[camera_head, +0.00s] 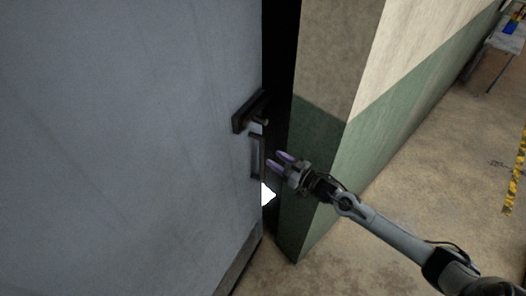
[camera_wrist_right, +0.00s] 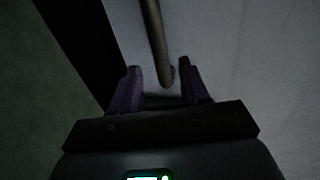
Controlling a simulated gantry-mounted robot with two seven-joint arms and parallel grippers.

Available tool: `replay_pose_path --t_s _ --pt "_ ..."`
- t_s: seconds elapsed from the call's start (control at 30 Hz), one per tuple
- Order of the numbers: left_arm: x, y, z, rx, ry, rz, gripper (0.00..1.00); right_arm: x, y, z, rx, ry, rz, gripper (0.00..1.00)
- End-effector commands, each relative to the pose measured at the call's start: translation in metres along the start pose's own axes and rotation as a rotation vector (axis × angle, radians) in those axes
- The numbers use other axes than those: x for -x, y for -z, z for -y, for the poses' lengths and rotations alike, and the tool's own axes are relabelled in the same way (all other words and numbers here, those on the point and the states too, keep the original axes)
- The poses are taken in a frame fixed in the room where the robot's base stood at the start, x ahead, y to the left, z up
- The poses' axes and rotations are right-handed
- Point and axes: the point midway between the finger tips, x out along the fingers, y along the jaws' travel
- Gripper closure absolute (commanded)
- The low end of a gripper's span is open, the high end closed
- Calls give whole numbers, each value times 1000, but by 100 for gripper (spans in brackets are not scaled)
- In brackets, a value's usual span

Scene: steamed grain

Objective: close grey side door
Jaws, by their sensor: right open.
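The grey side door (camera_head: 130,140) fills the left of the head view. A dark gap shows between its edge and the wall, so it stands ajar. A dark lock plate (camera_head: 249,112) and an upright bar handle (camera_head: 257,157) are near its edge. My right gripper (camera_head: 278,162) is open beside the handle, in front of the gap. In the right wrist view the handle bar (camera_wrist_right: 156,45) reaches down between the two open fingers (camera_wrist_right: 158,82); I cannot tell if they touch it. The grey door face (camera_wrist_right: 250,50) lies behind. My left gripper is not in view.
A green and beige wall corner (camera_head: 325,140) stands just right of the gap, close to my right arm. Bare concrete floor (camera_head: 430,170) is open on the right. A yellow and black floor strip (camera_head: 517,175) and a table (camera_head: 505,40) are farther right.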

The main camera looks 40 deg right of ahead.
Motion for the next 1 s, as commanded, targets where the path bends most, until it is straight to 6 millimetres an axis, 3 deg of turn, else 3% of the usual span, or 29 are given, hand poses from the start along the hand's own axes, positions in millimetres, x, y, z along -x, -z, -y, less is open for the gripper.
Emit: replay_pose_path --t_s 0.2,0.5,1.0 --pt "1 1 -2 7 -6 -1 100 -34 1 0 -2 -1 -2 55" --pt "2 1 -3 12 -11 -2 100 -66 0 0 -1 0 0 55" --pt "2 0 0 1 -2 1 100 -74 -1 1 -1 1 1 58"
